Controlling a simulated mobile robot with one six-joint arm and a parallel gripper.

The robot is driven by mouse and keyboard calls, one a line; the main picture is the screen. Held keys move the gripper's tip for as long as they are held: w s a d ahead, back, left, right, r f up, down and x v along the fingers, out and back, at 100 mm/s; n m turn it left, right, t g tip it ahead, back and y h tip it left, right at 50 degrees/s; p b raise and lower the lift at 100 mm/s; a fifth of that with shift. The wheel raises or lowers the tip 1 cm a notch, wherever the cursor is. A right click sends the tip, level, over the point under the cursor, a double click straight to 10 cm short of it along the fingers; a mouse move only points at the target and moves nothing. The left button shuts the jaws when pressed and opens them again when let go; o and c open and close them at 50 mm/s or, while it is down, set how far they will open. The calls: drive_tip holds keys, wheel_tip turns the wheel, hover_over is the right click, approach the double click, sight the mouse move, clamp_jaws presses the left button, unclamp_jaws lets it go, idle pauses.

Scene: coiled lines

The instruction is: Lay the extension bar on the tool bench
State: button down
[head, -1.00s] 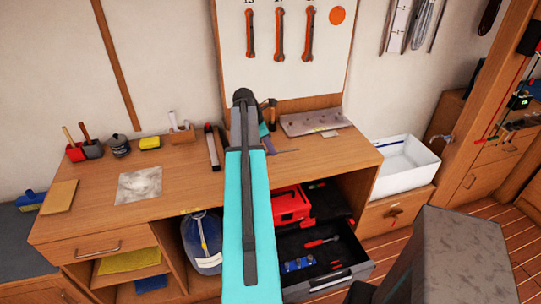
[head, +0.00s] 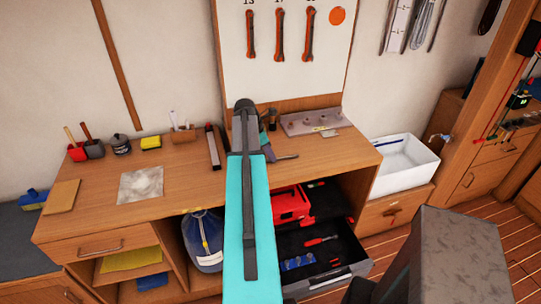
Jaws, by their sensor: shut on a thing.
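The tool bench (head: 110,200) is the wooden bench across the middle of the head view. My turquoise and dark arm reaches over it and hides part of its top. My gripper (head: 269,152) shows only in part, just right of the arm's far end, low over the back half of the bench top. It is shut on the extension bar (head: 287,157), a thin grey bar whose end sticks out to the right. The rest of the bar is hidden. I cannot tell whether the bar touches the bench top.
A grey metal plate (head: 312,122) lies behind the gripper. A dark, red-tipped tool (head: 213,147) lies left of the arm, and a pale sheet (head: 141,185) further left. An open drawer (head: 330,285) juts out below. The bench top's right front is clear.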

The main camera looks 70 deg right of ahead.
drive_tip(key=c, duration=1.8)
unclamp_jaws()
drive_tip(key=shift+b+v, duration=1.5)
drive_tip(key=shift+v, duration=4.5)
